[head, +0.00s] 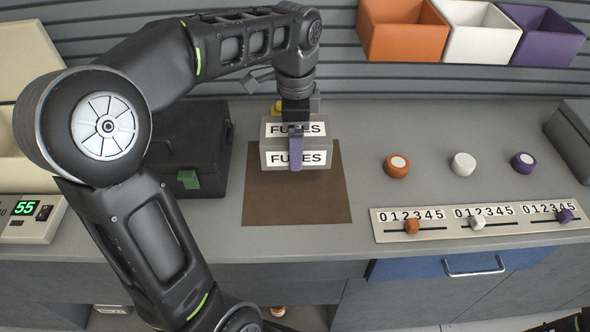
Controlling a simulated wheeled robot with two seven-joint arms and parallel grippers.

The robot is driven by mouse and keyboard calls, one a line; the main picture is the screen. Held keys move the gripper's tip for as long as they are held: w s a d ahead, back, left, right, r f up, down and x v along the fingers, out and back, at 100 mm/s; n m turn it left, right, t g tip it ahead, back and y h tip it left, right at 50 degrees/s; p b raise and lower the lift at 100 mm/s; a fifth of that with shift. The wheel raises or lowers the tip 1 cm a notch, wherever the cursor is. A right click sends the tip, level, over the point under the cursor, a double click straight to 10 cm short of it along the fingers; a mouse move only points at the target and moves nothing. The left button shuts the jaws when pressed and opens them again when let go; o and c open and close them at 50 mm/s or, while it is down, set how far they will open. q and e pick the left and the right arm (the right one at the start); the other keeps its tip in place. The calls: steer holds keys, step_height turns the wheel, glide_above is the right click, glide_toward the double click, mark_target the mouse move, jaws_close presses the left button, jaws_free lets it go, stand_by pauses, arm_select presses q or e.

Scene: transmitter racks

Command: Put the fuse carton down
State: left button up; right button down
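The fuse carton (275,158) is a grey box with white "FUSES" labels on its top and front. It is upright over the back part of a brown mat (300,205) on the grey counter. My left gripper (296,132) comes down on it from above, with a purple finger against its front face and a yellow part showing behind it. The gripper is shut on the carton. I cannot tell whether the carton's underside touches the mat. My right gripper is not in view.
A black case (185,140) with a green latch stands left of the mat. To the right are three knobs (397,166) and a slider panel (480,218). Orange, white and purple bins (403,40) hang on the back wall. The mat's front part is clear.

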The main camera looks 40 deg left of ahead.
mark_target(295, 178)
arm_select(q)
steer(key=shift+f, duration=2)
steer(key=shift+f, duration=1.85)
steer(key=shift+f, duration=0.15)
steer(key=o, duration=1.9)
step_height(295, 178, up, 12)
steer(key=shift+r+p, duration=0.15)
steer(key=shift+p, duration=0.4)
